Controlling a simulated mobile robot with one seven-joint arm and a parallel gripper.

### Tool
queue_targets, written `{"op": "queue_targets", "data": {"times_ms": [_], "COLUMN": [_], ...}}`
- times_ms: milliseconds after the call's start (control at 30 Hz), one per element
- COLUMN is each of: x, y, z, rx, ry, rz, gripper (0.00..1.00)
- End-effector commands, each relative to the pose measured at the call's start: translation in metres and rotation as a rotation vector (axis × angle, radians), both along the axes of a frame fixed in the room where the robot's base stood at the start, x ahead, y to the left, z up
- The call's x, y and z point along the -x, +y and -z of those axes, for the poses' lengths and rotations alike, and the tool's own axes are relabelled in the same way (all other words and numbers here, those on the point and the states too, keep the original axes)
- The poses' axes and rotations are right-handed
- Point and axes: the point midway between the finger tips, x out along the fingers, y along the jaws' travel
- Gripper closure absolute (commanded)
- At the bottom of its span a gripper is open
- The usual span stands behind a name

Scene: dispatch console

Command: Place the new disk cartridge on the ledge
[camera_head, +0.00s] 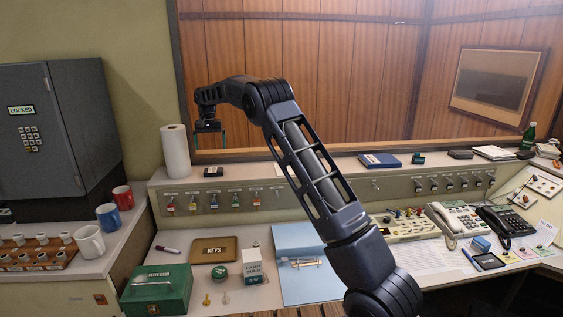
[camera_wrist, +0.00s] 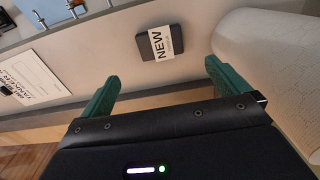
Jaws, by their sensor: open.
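The new disk cartridge (camera_wrist: 146,46) is a small dark, flat block with a white label reading NEW. It lies on the pale ledge (camera_wrist: 245,12) in the wrist view. A small dark block, which looks like the same cartridge (camera_head: 213,173), lies on the ledge (camera_head: 325,166) just right of the paper roll in the head view. My gripper (camera_head: 209,138) hangs above that end of the ledge. In the wrist view my gripper (camera_wrist: 161,72) has its green fingers wide apart with nothing between them. The cartridge is beyond the fingertips, not touching them.
A white paper roll (camera_head: 174,152) stands close left of the cartridge. A window frame (camera_head: 230,153) runs behind the ledge. Keys (camera_head: 235,200) hang on hooks below its front. A blue book (camera_head: 380,161) lies farther right on the ledge. A white card (camera_wrist: 35,83) shows in the wrist view.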

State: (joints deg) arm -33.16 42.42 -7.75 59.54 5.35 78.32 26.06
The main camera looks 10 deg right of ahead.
Motion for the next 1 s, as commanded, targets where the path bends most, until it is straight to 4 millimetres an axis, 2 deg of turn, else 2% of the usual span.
{"op": "queue_targets", "data": {"times_ms": [167,267,467,800,1000], "x": [0.003,0.01,0.037,0.105,0.156], "y": [-0.015,-0.038,-0.101,-0.201,-0.252], "z": [-0.012,-0.033,-0.079,-0.138,-0.16], "rx": [-0.006,-0.018,-0.042,-0.074,-0.084], "ry": [-0.006,-0.018,-0.047,-0.105,-0.14], "rz": [0.005,0.01,0.02,0.028,0.028], "gripper": [0.0,0.0,0.0,0.0,0.0]}}
